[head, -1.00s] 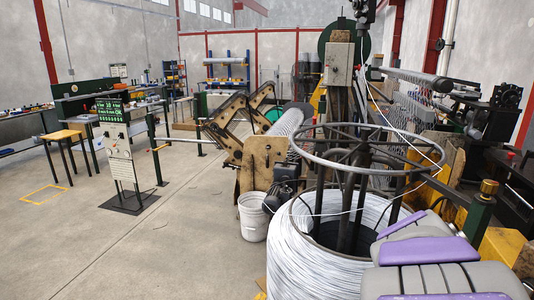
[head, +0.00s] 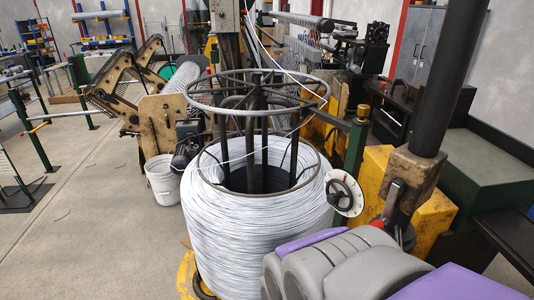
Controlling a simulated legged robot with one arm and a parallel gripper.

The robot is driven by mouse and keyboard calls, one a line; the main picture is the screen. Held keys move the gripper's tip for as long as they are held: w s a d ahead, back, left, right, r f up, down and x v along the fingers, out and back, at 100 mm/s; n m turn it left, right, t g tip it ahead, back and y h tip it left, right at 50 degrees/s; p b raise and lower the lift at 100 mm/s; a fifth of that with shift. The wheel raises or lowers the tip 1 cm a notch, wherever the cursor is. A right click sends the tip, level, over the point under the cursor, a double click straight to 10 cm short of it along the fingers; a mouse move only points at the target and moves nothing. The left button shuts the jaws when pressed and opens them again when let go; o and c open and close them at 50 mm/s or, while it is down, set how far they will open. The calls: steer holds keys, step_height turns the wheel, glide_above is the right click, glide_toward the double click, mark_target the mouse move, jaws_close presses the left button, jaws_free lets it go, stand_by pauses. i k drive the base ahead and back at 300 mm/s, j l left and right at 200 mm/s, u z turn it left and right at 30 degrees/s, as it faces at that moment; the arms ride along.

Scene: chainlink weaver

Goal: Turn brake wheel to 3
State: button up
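What looks like the brake wheel (head: 341,191) is a small dark handwheel in front of a round white dial with small marks around its edge. It is at the right side of the big wire coil (head: 258,236), just above the grey and purple parts of my own body. The numbers on the dial are too small to read, so I cannot tell its setting. My gripper is not in view.
A round metal hoop (head: 198,95) stands over the coil on dark posts. A yellow block (head: 373,173) and a thick upright black post (head: 452,70) are right of the dial. A white bucket (head: 163,182) stands left of the coil. The floor (head: 95,250) at lower left is clear.

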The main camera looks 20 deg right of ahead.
mark_target(333, 199)
steer(key=k+j+z, duration=0.15)
steer(key=z, duration=0.2)
steer(key=k+j+z, duration=0.15)
steer(key=z, duration=0.25)
steer(key=k+j+z, duration=0.1)
steer(key=z, duration=0.25)
steer(key=k, duration=0.1)
